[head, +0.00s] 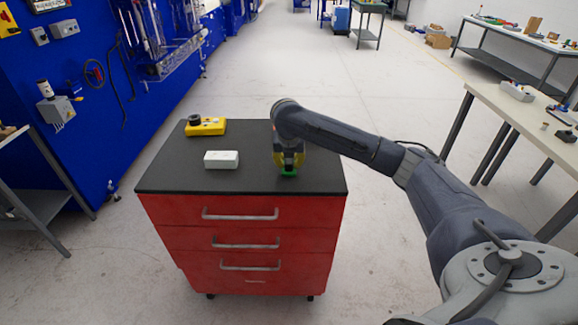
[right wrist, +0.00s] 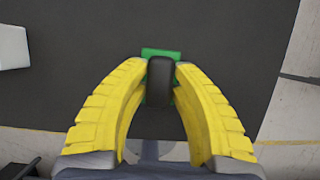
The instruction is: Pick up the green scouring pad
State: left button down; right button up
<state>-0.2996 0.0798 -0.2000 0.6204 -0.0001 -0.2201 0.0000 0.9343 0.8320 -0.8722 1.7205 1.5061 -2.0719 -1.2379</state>
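The green scouring pad (head: 289,174) shows near the front edge of the cabinet's black top, below my right gripper (head: 289,163). In the right wrist view the pad (right wrist: 150,52) is a green piece with a dark rounded block on it. The fingertips of my right gripper (right wrist: 161,68) lie on both sides of that dark block, with no clear gap. The fingers hide part of the pad. Whether the pad rests on the top or is slightly raised is unclear. My left gripper is in neither view.
The red drawer cabinet's black top (head: 165,178) also holds a white box (head: 221,159) and a yellow device with a black knob (head: 205,127), both left of my right arm. A worktable (head: 500,101) stands at the right.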

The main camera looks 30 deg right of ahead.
grip_shut()
jog(key=shift+r, duration=0.1)
notch_tip(320, 180, up, 20)
dwell(0.8)
